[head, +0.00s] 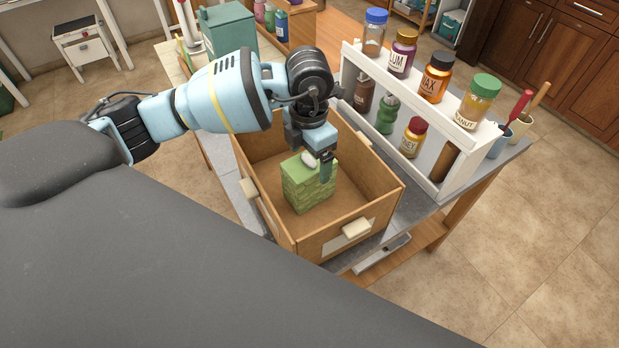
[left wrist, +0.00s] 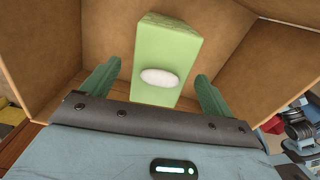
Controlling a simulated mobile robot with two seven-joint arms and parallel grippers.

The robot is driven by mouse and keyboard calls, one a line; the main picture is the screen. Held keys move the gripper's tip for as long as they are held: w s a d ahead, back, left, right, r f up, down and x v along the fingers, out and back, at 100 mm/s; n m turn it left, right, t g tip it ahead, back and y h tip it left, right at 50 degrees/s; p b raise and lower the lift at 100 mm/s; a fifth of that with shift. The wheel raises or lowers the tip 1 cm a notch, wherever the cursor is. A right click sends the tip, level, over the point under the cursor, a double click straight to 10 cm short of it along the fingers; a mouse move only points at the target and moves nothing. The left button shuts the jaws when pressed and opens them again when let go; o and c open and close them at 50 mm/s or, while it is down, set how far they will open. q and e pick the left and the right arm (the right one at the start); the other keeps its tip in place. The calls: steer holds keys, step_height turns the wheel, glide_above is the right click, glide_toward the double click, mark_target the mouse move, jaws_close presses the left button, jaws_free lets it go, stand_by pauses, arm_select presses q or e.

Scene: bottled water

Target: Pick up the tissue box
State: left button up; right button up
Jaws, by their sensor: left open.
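The tissue box (head: 307,190) is green with a patterned side and a white tissue on top. It stands inside an open wooden crate (head: 318,240). In the left wrist view the tissue box (left wrist: 165,50) lies between and ahead of the two green fingers. My left gripper (head: 322,168) is over the box in the crate, pointing down, with its fingers apart. In the left wrist view the left gripper (left wrist: 152,88) is open, with gaps on both sides of the box. The head view hides part of the box behind a finger. My right gripper is not in view.
A white rack (head: 447,187) with several jars stands right of the crate, close to my left arm. Cups with tools (head: 520,125) stand at the rack's right end. A green box (head: 228,28) stands behind my arm. The crate walls surround the gripper closely.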

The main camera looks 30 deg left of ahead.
arm_select(q)
steer(key=shift+f, duration=3.1)
steer(key=c, duration=1.1)
steer(key=shift+r, duration=5.1)
